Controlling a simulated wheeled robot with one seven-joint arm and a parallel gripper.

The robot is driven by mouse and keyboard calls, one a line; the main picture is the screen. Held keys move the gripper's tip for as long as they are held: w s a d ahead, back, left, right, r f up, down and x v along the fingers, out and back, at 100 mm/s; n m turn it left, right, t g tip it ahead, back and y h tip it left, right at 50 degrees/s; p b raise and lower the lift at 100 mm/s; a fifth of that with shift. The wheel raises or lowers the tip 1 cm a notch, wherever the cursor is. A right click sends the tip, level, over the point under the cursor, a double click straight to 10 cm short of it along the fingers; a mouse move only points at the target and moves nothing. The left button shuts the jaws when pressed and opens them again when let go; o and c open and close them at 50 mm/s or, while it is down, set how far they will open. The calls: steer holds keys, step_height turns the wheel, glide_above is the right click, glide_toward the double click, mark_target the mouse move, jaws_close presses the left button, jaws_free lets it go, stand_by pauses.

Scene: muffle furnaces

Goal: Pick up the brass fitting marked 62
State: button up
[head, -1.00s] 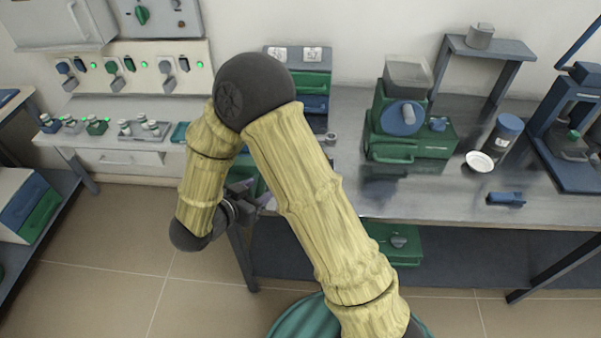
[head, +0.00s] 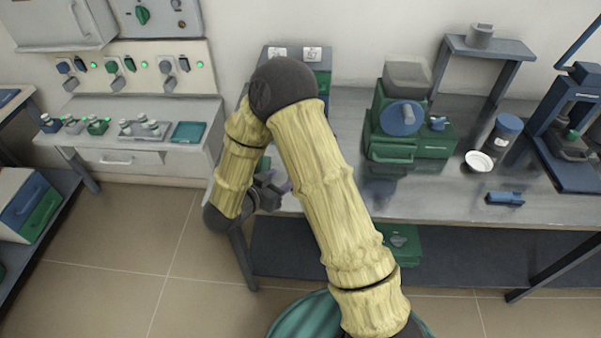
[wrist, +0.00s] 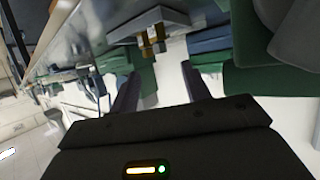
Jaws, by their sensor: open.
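Small brass-coloured pieces (wrist: 154,46) show in the wrist view, ahead of my fingertips and apart from them. They lie at the edge of a grey surface. I cannot read a 62 on them or tell whether they are one fitting. My gripper (wrist: 160,73) has its two dark purple fingers spread with nothing between them. In the head view my gripper (head: 284,187) is at the left front edge of the steel bench (head: 440,203), partly hidden behind my arm. My arm also hides part of the bench top there.
A drawer unit with two white labels (head: 313,53) stands behind my arm. A green machine with a blue disc (head: 403,118) stands to its right. A blue block (head: 505,198) and a white dish (head: 479,161) lie farther right. The left bench holds a tray (head: 145,131).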

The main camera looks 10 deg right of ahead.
steer(key=shift+x, duration=1.85)
steer(key=x, duration=0.5)
steer(key=shift+p, duration=0.4)
steer(key=shift+c, duration=0.2)
jaws_close()
